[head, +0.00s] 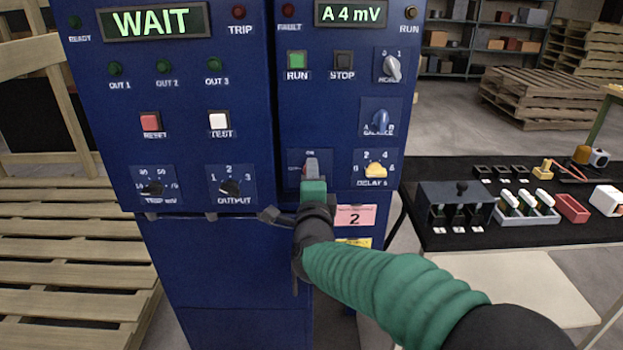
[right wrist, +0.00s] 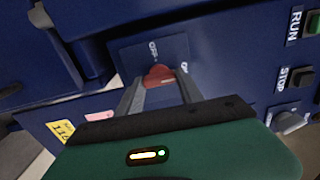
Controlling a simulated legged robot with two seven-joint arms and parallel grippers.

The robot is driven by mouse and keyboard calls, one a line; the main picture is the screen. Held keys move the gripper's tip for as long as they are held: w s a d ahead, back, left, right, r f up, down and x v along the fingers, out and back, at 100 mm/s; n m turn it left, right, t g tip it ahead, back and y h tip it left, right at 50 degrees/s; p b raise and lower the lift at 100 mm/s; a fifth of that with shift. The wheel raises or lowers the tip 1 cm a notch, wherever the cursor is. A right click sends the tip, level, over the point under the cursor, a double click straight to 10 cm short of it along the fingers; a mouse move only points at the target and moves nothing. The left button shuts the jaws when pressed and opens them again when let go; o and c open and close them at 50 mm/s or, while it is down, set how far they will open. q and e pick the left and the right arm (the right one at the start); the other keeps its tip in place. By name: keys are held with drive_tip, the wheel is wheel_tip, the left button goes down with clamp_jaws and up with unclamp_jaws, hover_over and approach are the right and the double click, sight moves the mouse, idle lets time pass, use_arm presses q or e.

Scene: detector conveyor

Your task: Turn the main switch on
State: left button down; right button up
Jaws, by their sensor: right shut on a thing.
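The main switch (head: 311,166) is a red and grey handle on a blue plate, low on the right-hand cabinet, with ON lettered above it and another label at its left. My right gripper (head: 313,187) reaches it from below and in front. In the right wrist view the red handle (right wrist: 160,74) sits between the two grey fingers of the right gripper (right wrist: 159,82), which are shut on it. The fingers hide part of the handle, so I cannot tell its exact angle. My left gripper is not in view.
The yellow delay knob (head: 376,170) and blue balance knob (head: 380,121) are close at the right. The output knob (head: 230,187) is at the left. The displays read WAIT (head: 152,21) and A 4 mV (head: 351,13). A black-topped bench (head: 510,238) stands at the right.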

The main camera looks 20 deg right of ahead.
drive_tip(key=o, duration=1.4)
drive_tip(key=shift+f, duration=0.3)
drive_tip(key=shift+r, duration=0.1)
drive_tip(key=p+v, duration=0.2)
drive_tip(key=v, duration=1.4)
drive_tip(key=shift+s+a, duration=0.15)
drive_tip(key=shift+s, duration=0.2)
